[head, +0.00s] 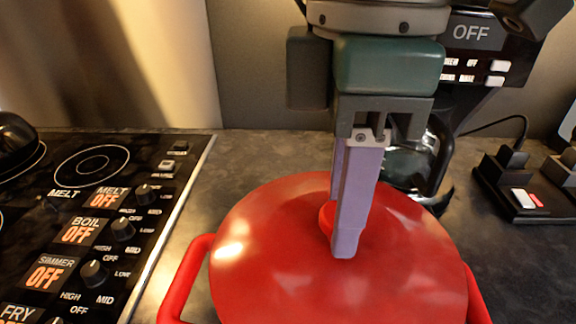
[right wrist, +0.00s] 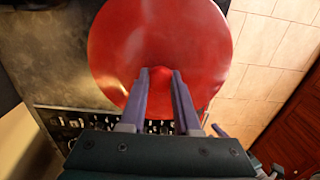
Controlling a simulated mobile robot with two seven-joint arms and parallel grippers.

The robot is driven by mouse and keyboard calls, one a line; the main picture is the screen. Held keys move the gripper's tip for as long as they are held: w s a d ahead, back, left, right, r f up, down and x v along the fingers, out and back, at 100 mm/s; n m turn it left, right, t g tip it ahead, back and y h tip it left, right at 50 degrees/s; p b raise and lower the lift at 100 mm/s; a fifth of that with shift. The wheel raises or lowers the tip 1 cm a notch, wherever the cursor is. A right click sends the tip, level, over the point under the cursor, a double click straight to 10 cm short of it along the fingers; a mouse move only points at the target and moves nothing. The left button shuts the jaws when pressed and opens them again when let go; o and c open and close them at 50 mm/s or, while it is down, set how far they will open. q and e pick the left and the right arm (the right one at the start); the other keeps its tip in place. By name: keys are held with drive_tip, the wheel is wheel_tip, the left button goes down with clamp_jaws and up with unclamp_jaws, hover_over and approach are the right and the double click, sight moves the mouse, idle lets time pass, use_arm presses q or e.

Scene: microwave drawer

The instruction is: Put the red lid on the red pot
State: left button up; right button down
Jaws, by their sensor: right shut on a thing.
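The red lid (head: 275,270) fills the lower middle of the head view, its round top facing up. My right gripper (head: 344,238) points down and is shut on the lid's red knob (head: 326,217). In the right wrist view both purple fingers of this gripper (right wrist: 160,100) are at the middle of the lid (right wrist: 120,50). The red pot is mostly hidden under the lid; its handle (head: 186,285) shows at the left, and part of another shows at the right. I cannot tell whether the lid touches the pot's rim. My left gripper is not in view.
A black stove top (head: 95,225) with knobs and OFF labels lies to the left. A coffee machine (head: 475,55) with a glass jug (head: 405,165) stands close behind the lid. A dark holder (head: 520,190) is on the counter at the right. Some counter (head: 245,160) is bare behind the pot.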

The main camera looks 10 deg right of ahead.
sight(334, 261)
drive_tip(key=shift+f, duration=2.85)
drive_tip(key=shift+f, duration=0.6)
drive_tip(key=c, duration=0.6)
unclamp_jaws()
drive_tip(key=shift+c, duration=0.2)
wheel_tip(334, 261, up, 13)
drive_tip(key=shift+r, duration=0.15)
